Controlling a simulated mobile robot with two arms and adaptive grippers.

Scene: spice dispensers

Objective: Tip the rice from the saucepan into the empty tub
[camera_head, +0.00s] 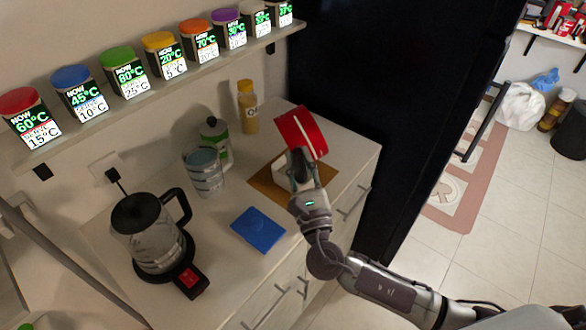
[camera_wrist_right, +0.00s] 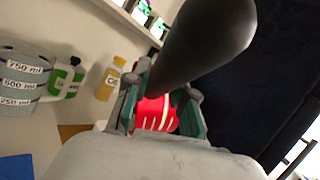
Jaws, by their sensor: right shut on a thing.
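My right gripper (camera_head: 301,170) is shut on the black handle (camera_wrist_right: 210,40) of a red saucepan (camera_head: 301,130). The pan is held over the right end of the counter and looks tilted, with its striped red side showing. Its red body also shows between the fingers in the right wrist view (camera_wrist_right: 155,115). I cannot see any rice. A white edge (camera_head: 281,168) shows beside the gripper on a brown board (camera_head: 264,190); it may be the tub, mostly hidden by the gripper and pan. My left gripper is not in view.
A kettle (camera_head: 150,235) on its base stands at the left. A measuring jug (camera_head: 204,172), a green-white bottle (camera_head: 216,142) and a yellow bottle (camera_head: 247,107) stand along the wall. A blue mat (camera_head: 258,229) lies at the counter's front. Coloured-lid dispensers line the shelf (camera_head: 150,95) above.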

